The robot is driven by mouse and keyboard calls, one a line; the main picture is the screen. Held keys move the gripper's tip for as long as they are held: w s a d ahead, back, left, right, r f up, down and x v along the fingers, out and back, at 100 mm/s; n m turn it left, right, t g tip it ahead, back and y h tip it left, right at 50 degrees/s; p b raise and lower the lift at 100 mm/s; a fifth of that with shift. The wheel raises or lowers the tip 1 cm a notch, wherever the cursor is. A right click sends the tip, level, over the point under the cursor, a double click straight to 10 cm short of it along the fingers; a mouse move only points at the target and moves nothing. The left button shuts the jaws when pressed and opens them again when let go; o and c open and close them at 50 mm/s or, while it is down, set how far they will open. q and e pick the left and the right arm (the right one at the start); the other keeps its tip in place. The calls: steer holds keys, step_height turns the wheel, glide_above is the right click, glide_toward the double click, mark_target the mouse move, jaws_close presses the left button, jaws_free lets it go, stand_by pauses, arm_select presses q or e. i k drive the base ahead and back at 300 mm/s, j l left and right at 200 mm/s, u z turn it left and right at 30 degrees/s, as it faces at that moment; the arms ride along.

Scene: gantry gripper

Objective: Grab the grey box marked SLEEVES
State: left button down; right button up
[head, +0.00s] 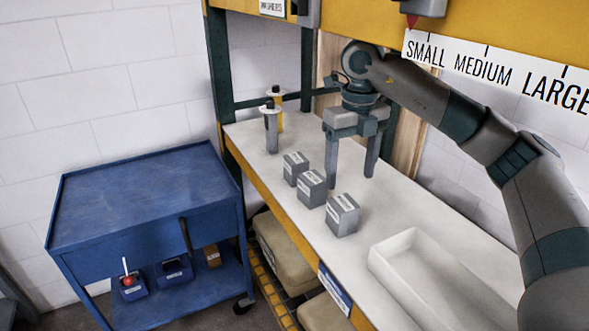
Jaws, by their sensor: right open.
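Three small grey boxes with white labels stand in a row on the white bench top: a far one (296,168), a middle one (312,188) and a near, largest-looking one (342,215). The label print is too small to read, so I cannot tell which is marked SLEEVES. My right gripper (351,180) points down with its two fingers apart and nothing between them. It is behind and to the right of the middle box; its height above the bench is hard to tell. My left gripper is not in view.
A white tray (384,266) lies on the bench at the near right. A blue cart (140,190) stands left. A yellow beam with a size sign (485,72) hangs overhead.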

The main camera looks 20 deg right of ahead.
mark_target(294, 164)
steer(key=i, duration=0.95)
